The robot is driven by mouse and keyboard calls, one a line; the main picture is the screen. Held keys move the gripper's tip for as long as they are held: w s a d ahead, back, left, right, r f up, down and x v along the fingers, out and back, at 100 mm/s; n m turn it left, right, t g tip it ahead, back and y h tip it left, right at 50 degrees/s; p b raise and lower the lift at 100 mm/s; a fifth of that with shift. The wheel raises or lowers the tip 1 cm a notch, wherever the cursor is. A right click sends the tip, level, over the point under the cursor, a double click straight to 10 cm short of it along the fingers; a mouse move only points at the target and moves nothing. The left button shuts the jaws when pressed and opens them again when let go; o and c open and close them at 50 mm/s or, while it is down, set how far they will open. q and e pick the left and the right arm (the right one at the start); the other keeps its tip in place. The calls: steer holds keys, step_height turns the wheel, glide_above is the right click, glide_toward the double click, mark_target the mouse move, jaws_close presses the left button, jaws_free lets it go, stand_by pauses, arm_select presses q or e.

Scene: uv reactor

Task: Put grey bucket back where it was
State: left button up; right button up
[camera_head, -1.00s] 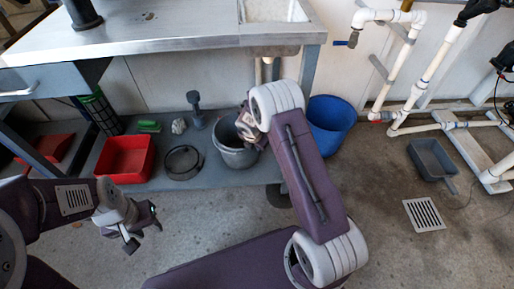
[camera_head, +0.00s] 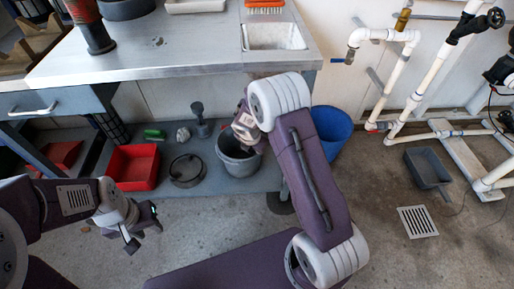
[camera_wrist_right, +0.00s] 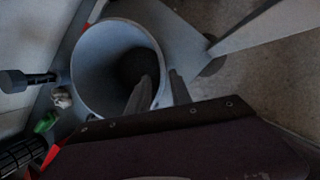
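The grey bucket (camera_head: 240,164) stands upright on the low grey shelf under the workbench, right of a dark round pan. My right gripper (camera_head: 243,128) is at its rim in the head view, partly hidden by my own arm. In the right wrist view the bucket (camera_wrist_right: 92,62) opens toward the camera. The right gripper's fingers (camera_wrist_right: 159,88) straddle its near rim, one inside and one outside, with a visible gap around the wall. My left gripper (camera_head: 144,226) is over the floor at the left, away from the bucket; its finger opening is unclear.
On the low shelf (camera_head: 210,184) are a red tub (camera_head: 133,168), the dark pan (camera_head: 186,170) and a grey plunger-like item (camera_head: 200,121). A blue bucket (camera_head: 330,134) stands right of the shelf. White pipes (camera_head: 428,80) and a grey dustpan (camera_head: 427,167) are farther right.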

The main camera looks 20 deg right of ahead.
steer(key=s+a+r+m+g+y, duration=0.1)
steer(key=s+r+m, duration=0.4)
steer(key=s+m, duration=0.7)
steer(key=s+a+r+m+g+y, duration=0.15)
steer(key=s+r+m, duration=0.35)
steer(key=s+m, duration=0.7)
step_height(320, 180, up, 46)
steer(key=w+m+p, duration=0.1)
steer(key=p, duration=4.4)
steer(key=shift+w+a+f, duration=0.2)
steer(key=shift+w+f, duration=0.05)
